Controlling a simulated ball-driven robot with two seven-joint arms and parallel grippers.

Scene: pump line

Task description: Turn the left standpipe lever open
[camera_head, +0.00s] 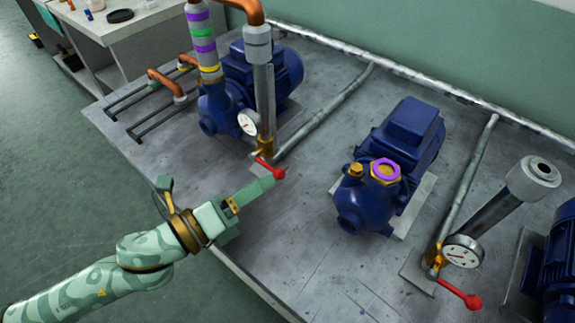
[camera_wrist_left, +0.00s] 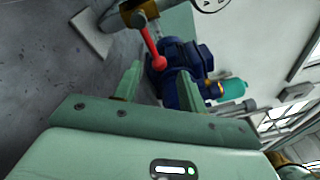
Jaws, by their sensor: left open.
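The left standpipe lever (camera_head: 268,166) is red with a round knob and sticks out from a brass valve (camera_head: 265,146) at the foot of the left standpipe (camera_head: 265,95). My left gripper (camera_head: 264,186) is open, with its fingers pointing at the lever and the tips close to the knob. In the left wrist view the red lever (camera_wrist_left: 152,45) shows between the two fingers, around or just beyond their tips; I cannot tell whether they touch it. My right gripper is not in view.
A gauge (camera_head: 248,122) sits beside the left valve. A blue pump (camera_head: 214,107) stands behind it, and another blue pump (camera_head: 405,140) stands in the middle. A second red lever (camera_head: 462,295) is at the lower right. The grey deck (camera_head: 300,225) is bare before the lever.

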